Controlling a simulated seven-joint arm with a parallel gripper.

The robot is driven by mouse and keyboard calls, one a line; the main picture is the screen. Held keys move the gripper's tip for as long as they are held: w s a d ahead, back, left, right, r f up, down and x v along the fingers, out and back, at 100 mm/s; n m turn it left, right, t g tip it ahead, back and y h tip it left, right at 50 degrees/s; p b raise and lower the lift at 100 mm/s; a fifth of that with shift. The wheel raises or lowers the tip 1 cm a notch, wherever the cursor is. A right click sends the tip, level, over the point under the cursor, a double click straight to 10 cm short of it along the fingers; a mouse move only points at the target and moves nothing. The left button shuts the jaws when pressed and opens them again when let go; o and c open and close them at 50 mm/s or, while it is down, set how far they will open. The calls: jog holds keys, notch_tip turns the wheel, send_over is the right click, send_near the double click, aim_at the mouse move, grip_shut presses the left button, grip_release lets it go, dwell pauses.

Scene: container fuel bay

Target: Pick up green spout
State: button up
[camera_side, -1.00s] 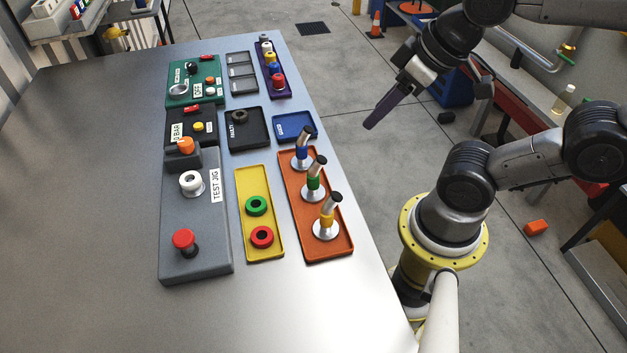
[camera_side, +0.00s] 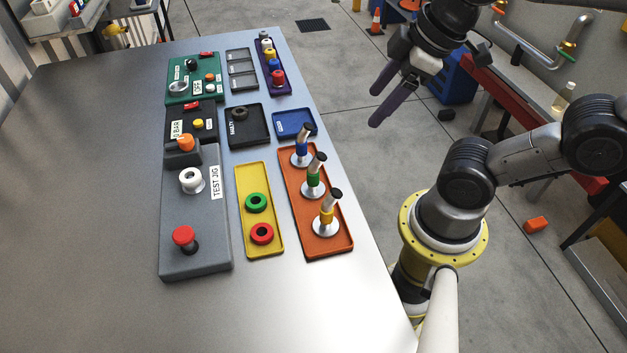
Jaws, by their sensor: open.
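The green spout (camera_side: 313,181) is a metal spout with a green band and a round flange. It stands upright in the orange tray (camera_side: 335,245), its tip bent to the right. It is the middle one of three, between the blue-banded spout (camera_side: 302,151) behind and the yellow-banded spout (camera_side: 327,216) in front. My gripper (camera_side: 394,107) is open and empty. Its purple fingers hang pointing down and left, to the right of the table edge in the picture, above and right of the spouts and apart from them.
A yellow tray (camera_side: 263,200) with a green ring and a red ring lies left of the orange tray. The grey test jig (camera_side: 205,240) stands further left. Behind are a blue tray (camera_side: 281,130) and a black tray (camera_side: 259,134). The table's left and front are clear.

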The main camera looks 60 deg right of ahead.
aim_at(313, 170)
jog(key=w+a+f+n+g, duration=0.1)
jog(key=w+a+n, duration=0.1)
jog(key=n, duration=0.2)
jog(key=w+a+n+g, duration=0.2)
jog(key=w+n, duration=0.1)
jog(key=n, duration=0.1)
jog(key=w+a+f+n+g, duration=0.1)
jog(key=w+a+n+g, duration=0.1)
jog(key=w+n, duration=0.1)
jog(key=shift+w+a+f+n, duration=0.2)
jog(key=shift+a+f+n, duration=0.15)
jog(key=shift+n, duration=0.15)
jog(key=shift+a+f, duration=0.15)
jog(key=shift+f, duration=0.2)
notch_tip(313, 170, down, 8)
jog(key=shift+s+a+f, duration=0.1)
jog(key=shift+a+f, duration=0.05)
jog(key=shift+f, duration=1.2)
jog(key=shift+s+a+f, duration=0.1)
jog(key=shift+f, duration=1.2)
grip_shut()
